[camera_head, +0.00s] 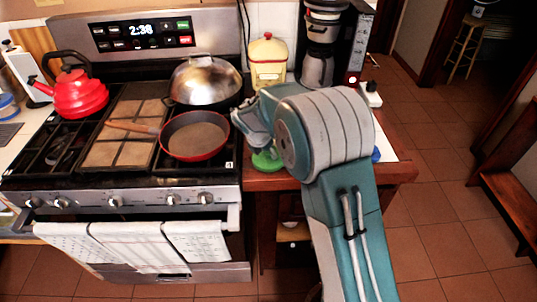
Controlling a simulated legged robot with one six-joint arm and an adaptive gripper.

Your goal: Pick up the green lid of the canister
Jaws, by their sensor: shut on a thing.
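The green lid (265,162) is round and shows at the tips of my gripper (264,149), over the counter just right of the stove. My gripper points down and is shut on the lid. My arm comes in from the lower right and hides part of the counter. A canister under the lid cannot be made out, and I cannot tell how high the lid is above the counter.
A red pan (194,136), a domed pot (206,80) and a red kettle (76,92) are on the stove.

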